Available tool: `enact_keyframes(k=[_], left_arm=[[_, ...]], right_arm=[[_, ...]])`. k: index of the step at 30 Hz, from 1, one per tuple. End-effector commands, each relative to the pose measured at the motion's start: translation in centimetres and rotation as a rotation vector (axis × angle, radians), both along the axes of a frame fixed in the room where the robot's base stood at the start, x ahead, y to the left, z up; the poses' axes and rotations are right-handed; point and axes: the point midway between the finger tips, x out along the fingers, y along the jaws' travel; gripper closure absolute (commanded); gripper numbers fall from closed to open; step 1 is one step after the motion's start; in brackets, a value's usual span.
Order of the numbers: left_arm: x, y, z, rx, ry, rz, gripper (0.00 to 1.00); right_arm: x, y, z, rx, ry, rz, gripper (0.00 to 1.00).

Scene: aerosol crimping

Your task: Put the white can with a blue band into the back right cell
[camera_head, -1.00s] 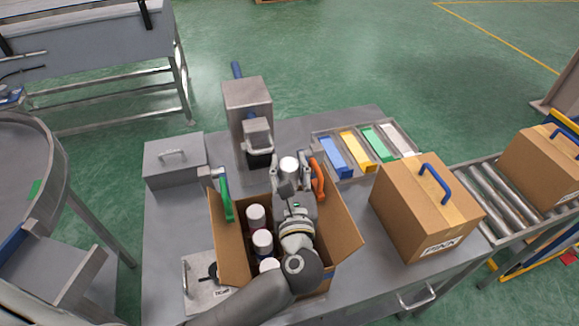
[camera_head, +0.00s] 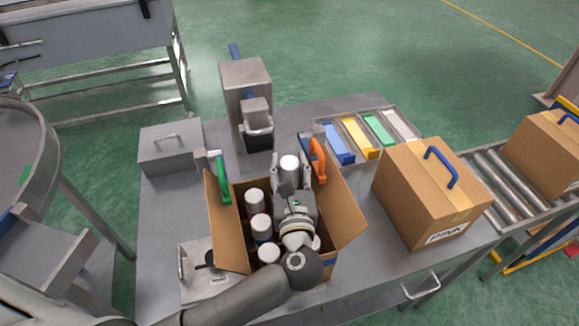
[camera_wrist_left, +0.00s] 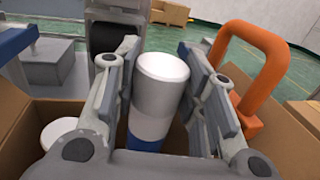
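The white can with a blue band (camera_wrist_left: 160,90) stands upright between the finger pads of my left gripper (camera_head: 289,172). Its white top (camera_head: 289,162) shows in the head view. In the left wrist view both pads lie along the can's sides, and the blue band shows low on it. The can is at the back right part of the open cardboard box (camera_head: 228,235), its top above the other cans' tops; its base is hidden. My left arm covers much of the box's right side, so the cell under the can is hidden. My right gripper is not in view.
Several white-topped cans (camera_head: 254,195) fill the box's left side. An orange handle (camera_head: 318,160) rises close to the right of my left gripper, and a green handle (camera_head: 222,180) stands at the left. A grey press (camera_head: 245,80) stands behind. A closed carton (camera_head: 425,195) is at the right.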

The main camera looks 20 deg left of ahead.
Motion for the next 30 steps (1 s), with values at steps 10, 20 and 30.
enact_keyframes(k=[10,20,30], left_arm=[[0.0,0.0,0.0,0.000,-0.001,0.000,0.37],[-1.6,-0.7,-0.2,-0.001,0.004,-0.002,0.37],[-7.9,-3.3,-0.2,-0.003,0.004,-0.001,0.37]], right_arm=[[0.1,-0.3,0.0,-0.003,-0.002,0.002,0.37],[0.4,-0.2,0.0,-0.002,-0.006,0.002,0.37],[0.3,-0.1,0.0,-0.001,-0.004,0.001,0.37]])
